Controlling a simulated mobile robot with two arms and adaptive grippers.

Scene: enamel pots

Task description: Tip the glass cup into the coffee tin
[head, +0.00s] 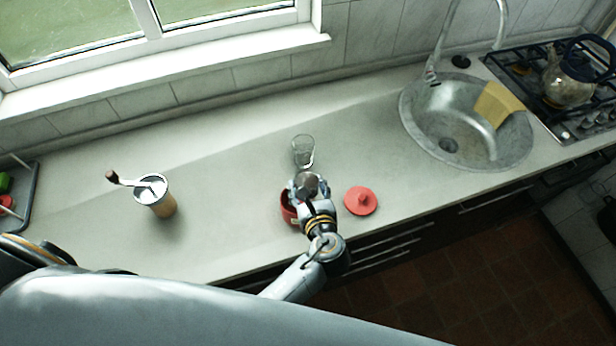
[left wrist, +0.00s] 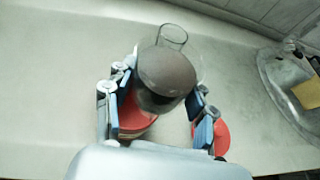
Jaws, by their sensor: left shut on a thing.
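My left gripper (head: 308,184) is shut on what looks like the glass cup (head: 307,187), just over the coffee tin. In the left wrist view the cup (left wrist: 158,101) sits between the blue-padded fingers (left wrist: 160,110), with a dull brown round face toward the camera. I cannot tell how far it is tilted. The red coffee tin (head: 288,208) stands on the counter, partly hidden by the gripper; it also shows below the cup in the wrist view (left wrist: 133,120). Its red lid (head: 360,200) lies to the right. My right gripper is not in view.
A clear empty-looking glass (head: 303,150) stands just behind the gripper. A coffee grinder (head: 157,196) with a crank stands at left. A round sink (head: 467,125) and a hob with a kettle (head: 568,80) are at right. The counter between grinder and tin is clear.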

